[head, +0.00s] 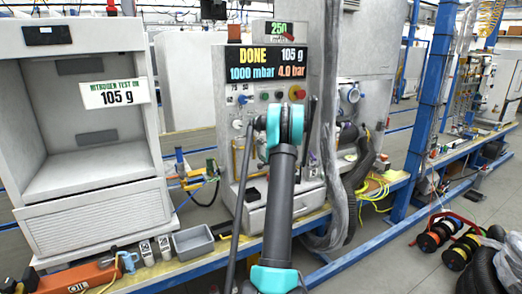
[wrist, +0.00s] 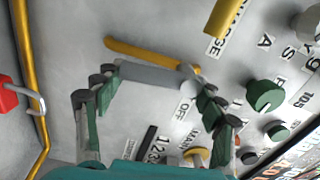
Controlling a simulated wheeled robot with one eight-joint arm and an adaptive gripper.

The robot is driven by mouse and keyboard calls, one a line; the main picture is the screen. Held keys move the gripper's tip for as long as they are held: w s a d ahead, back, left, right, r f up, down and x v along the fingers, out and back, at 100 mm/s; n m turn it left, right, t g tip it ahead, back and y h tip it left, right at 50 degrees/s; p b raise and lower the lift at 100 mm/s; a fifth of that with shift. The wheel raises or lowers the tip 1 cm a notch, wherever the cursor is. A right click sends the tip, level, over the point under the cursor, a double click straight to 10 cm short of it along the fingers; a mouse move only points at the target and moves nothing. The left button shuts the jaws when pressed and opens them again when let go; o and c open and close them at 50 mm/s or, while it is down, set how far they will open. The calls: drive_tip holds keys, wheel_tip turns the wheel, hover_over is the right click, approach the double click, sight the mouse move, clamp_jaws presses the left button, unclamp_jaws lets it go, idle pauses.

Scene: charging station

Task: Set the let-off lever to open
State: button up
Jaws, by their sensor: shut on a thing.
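In the wrist view the let-off lever (wrist: 150,52) is a yellow bar on the pale panel, lying nearly crosswise and tilted down to the right. A label ending in "OFF" sits below its right end. My gripper (wrist: 153,80) has its two green and dark fingers at either end of a grey strip just below the yellow bar. It is shut on the lever; the exact contact is hard to make out. In the head view my arm covers the front of the charging station (head: 262,90), hiding the gripper and the lever.
A second yellow handle (wrist: 225,17) with a label ending in "RGE" is at the upper right, near green knobs (wrist: 264,95). A yellow pipe (wrist: 30,80) and red padlock (wrist: 8,95) are at left. The display (head: 265,63) reads DONE. A grey bin (head: 193,241) stands left.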

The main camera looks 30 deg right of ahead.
drive_tip(key=shift+a+m, duration=0.1)
drive_tip(key=shift+m, duration=0.4)
drive_tip(key=shift+f, duration=0.1)
drive_tip(key=o, duration=1.7)
drive_tip(key=s, duration=1.2)
